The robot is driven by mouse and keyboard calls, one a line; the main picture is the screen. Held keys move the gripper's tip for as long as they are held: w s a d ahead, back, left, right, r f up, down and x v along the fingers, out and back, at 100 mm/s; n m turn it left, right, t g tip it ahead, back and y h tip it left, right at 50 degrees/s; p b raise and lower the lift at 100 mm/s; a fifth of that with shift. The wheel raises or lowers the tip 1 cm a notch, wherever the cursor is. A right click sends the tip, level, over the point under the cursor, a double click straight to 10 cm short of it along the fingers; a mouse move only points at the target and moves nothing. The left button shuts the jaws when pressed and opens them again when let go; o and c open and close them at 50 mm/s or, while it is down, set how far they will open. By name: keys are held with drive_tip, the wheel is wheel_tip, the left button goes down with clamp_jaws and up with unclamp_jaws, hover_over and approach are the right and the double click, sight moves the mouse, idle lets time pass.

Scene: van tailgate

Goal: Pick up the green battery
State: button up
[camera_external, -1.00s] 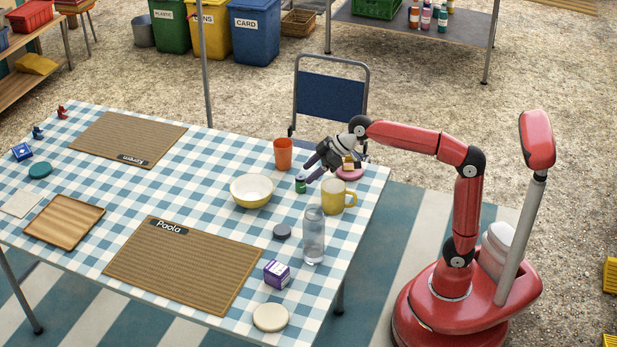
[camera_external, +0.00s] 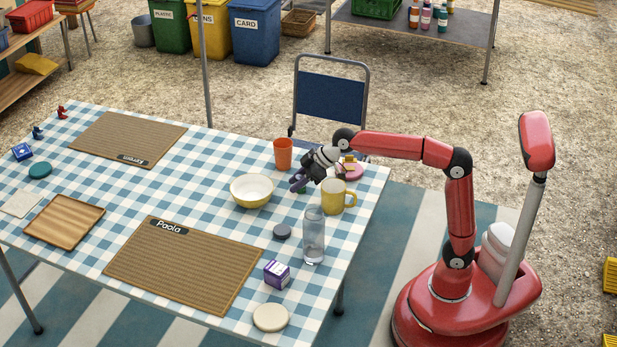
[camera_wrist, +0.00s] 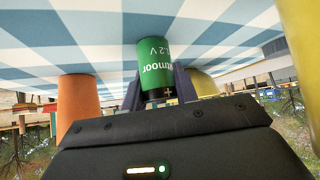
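The green battery (camera_wrist: 166,62) stands upright on the checked tablecloth, and the wrist view shows it upside down, with its plus end toward my gripper. My gripper (camera_wrist: 158,88) is tilted down at it, with one dark finger on each side of the battery's plus end. The fingers look open, and I cannot see whether either touches the battery. In the external view my gripper (camera_external: 298,184) hides most of the battery, and only a sliver of green (camera_external: 302,191) shows below the fingers.
An orange cup (camera_external: 283,154) stands just behind my gripper. A yellow mug (camera_external: 338,197) stands close at the right, a cream bowl (camera_external: 252,191) at the left. A glass bottle (camera_external: 313,238) and a dark grey disc (camera_external: 282,232) are in front. A pink round thing (camera_external: 352,172) lies behind the mug.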

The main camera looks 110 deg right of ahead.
drive_tip(key=c, duration=0.4)
drive_tip(key=shift+r, duration=0.1)
